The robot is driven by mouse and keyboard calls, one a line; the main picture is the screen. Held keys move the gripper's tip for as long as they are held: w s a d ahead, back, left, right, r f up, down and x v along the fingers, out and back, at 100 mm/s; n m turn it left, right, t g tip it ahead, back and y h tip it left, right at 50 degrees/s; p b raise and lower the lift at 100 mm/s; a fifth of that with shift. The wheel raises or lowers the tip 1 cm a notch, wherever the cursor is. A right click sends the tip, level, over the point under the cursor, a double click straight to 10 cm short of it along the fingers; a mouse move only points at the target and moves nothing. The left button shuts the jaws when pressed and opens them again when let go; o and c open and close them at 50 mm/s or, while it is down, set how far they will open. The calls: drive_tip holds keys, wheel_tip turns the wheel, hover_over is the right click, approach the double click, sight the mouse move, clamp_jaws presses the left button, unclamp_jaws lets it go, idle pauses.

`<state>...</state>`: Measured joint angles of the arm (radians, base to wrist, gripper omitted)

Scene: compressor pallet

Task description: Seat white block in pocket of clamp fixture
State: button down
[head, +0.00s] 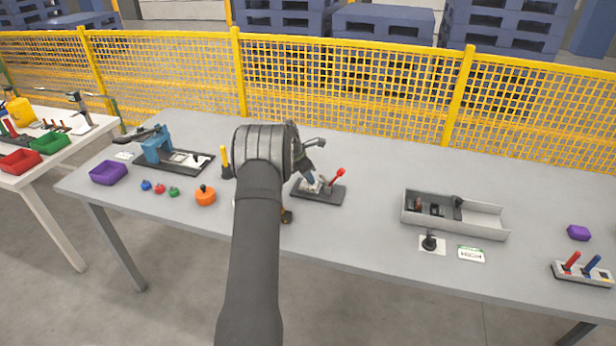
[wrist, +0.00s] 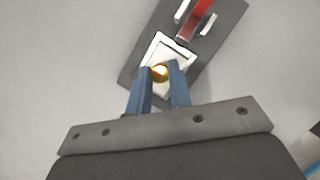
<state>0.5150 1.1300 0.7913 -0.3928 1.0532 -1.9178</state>
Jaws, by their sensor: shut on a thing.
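The clamp fixture (head: 329,197) is a dark plate with a red lever (head: 337,176), at the middle of the table. In the wrist view its plate (wrist: 137,58) lies tilted below my gripper, with the red lever (wrist: 200,12) at the top. My gripper (wrist: 160,75) has two blue fingers shut on a brass-coloured round knob. The white block (wrist: 168,52) appears as a pale square at the fingertips, over the fixture. The fingers hide its near part. I cannot tell whether it sits fully down in the pocket. In the head view my gripper (head: 312,182) is low over the fixture's left part.
A blue-framed device (head: 157,146), purple bin (head: 108,173), several small knobs and an orange pot (head: 205,196) stand left. A grey tray (head: 480,220), black joystick (head: 430,242) and lever box (head: 582,273) stand right. Bare table lies between fixture and tray. A yellow fence (head: 350,90) runs behind.

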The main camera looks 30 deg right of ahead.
drive_tip(key=shift+f, duration=0.15)
drive_tip(key=c, duration=1.3)
unclamp_jaws()
drive_tip(key=v, duration=1.2)
